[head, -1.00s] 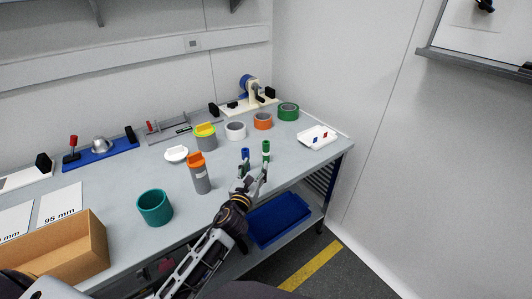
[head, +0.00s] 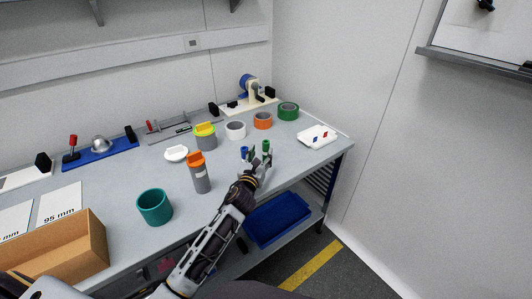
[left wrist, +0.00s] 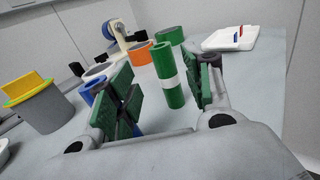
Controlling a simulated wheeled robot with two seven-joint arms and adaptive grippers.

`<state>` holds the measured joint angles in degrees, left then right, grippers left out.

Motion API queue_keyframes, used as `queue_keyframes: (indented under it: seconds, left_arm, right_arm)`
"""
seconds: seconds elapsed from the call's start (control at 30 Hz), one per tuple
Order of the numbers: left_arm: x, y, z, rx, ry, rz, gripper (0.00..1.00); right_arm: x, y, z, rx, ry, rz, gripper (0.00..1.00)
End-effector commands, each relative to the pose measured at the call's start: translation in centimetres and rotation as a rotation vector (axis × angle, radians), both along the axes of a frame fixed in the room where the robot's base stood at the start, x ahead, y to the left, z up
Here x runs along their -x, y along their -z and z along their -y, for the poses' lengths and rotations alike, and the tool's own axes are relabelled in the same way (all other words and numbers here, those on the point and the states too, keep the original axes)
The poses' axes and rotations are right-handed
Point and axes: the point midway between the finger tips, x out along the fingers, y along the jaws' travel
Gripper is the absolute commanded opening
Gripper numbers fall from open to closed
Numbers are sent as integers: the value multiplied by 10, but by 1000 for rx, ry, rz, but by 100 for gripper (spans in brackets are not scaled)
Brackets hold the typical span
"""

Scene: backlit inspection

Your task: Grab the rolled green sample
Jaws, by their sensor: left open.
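The rolled green sample (head: 266,147) is a slim green roll with a white band, standing upright on the grey bench. In the left wrist view the green roll (left wrist: 166,72) shows between my two fingers, apart from both. My left gripper (head: 256,160) is open around the line to the roll; whether the roll is fully between the pads or just beyond them I cannot tell. The finger pads (left wrist: 118,98) are green. A rolled blue sample (head: 245,151) stands just left of it, partly hidden by the left finger in the wrist view. My right gripper is not in view.
A grey jar with an orange lid (head: 199,175) and a teal cup (head: 155,207) stand left of my arm. Tape rolls, orange (head: 263,121) and green (head: 288,111), lie behind. A white tray (head: 329,139) is at the right. The bench between is clear.

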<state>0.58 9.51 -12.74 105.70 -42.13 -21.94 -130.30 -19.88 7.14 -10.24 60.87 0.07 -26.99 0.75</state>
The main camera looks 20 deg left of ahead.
Motion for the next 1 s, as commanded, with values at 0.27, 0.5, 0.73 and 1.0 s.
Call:
queue_keyframes:
  seconds: [0.27, 0.5, 0.73, 1.0]
  left_arm:
    - [-10, -1, 0, 0, 0, 1, 51]
    - [-9, 0, 0, 0, 0, 1, 51]
    - [-15, -2, 1, 0, 0, 1, 51]
    - [-35, -8, 4, 2, 1, 2, 51]
  right_arm:
    - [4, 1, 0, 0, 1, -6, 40]
    - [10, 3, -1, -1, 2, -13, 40]
    - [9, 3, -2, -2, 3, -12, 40]
    - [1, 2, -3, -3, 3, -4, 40]
